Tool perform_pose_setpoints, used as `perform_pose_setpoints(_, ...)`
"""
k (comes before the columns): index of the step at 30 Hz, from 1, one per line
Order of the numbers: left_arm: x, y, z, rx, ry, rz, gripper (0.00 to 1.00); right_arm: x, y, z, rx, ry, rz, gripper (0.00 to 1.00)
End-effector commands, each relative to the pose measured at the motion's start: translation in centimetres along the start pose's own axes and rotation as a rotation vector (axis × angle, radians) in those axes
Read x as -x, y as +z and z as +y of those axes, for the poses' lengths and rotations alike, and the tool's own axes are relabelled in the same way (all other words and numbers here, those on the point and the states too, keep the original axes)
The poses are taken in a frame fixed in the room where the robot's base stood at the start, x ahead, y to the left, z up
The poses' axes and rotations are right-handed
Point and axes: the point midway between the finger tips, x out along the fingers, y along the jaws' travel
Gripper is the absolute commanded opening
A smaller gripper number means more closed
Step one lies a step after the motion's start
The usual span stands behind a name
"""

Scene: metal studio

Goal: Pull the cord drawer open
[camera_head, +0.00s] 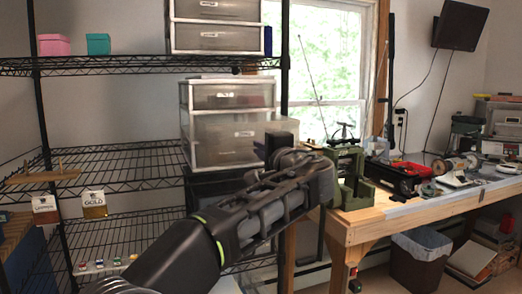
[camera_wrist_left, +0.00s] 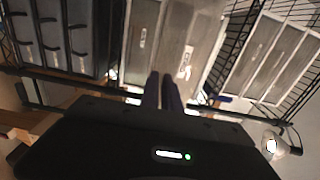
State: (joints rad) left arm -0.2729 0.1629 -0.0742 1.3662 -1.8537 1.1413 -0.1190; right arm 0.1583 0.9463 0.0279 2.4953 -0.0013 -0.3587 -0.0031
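A white-framed drawer unit (camera_head: 185,125) with grey translucent fronts stands on the middle rack shelf. Its labels are too small to read, so I cannot tell by name which is the cord drawer. The wide lower drawer (camera_head: 222,145) reaches farther right than the upper drawer (camera_head: 225,96) and looks pulled out. My left gripper (camera_head: 262,150) is at its right part. In the left wrist view the two dark fingers (camera_wrist_left: 162,88) are close together, with tips before a grey drawer front (camera_wrist_left: 185,45); any grip on it is unclear. My right gripper is not in view.
The black wire rack (camera_head: 120,160) holds pink (camera_head: 53,45) and teal (camera_head: 98,44) boxes and another drawer unit (camera_head: 215,38) above. A wooden workbench (camera_head: 375,222) with a green machine (camera_head: 348,178) stands close right of my left arm.

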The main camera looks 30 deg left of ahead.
Motion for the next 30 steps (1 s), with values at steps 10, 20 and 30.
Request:
perform_pose_setpoints(10,0.0,0.0,0.0,0.0,-0.001,0.0,0.25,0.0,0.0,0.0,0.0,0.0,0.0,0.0)
perform_pose_setpoints(20,1.4,-0.1,0.1,0.002,-0.001,0.004,0.25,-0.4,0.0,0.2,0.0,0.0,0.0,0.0)
perform_pose_setpoints(30,6.7,-0.1,0.1,0.0,0.0,0.003,0.25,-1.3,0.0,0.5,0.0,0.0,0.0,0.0)
